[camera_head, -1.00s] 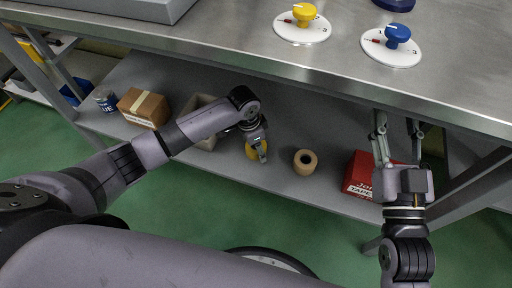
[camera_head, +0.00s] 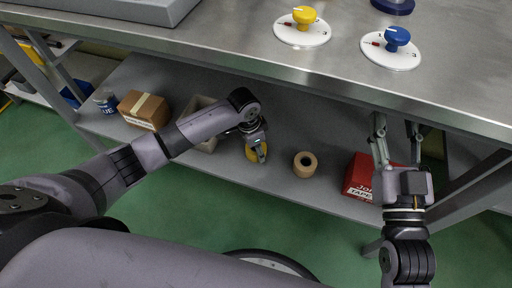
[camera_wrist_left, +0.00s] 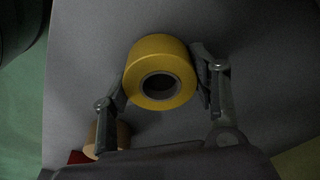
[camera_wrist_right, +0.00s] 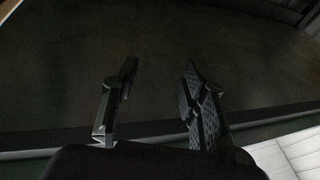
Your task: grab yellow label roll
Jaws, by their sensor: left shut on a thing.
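The yellow label roll (camera_head: 251,154) is at the lower shelf under the metal table, partly hidden by my left gripper (camera_head: 257,150). In the left wrist view the yellow roll (camera_wrist_left: 161,52) sits between the two fingers of my left gripper (camera_wrist_left: 162,82), with its dark core hole facing the camera. The fingers are shut on its sides. I cannot tell whether the roll touches the shelf. My right gripper (camera_head: 396,128) is at the table's front edge on the right, its fingers apart and empty; the right wrist view shows the gap between the fingers (camera_wrist_right: 158,80).
On the lower shelf (camera_head: 228,168) stand a tan roll (camera_head: 305,164), a red tape box (camera_head: 360,176), a cardboard box (camera_head: 144,110), a blue-labelled can (camera_head: 105,101) and a pale bin (camera_head: 208,145). The tabletop (camera_head: 240,40) above carries a yellow knob (camera_head: 304,17) and a blue knob (camera_head: 397,38).

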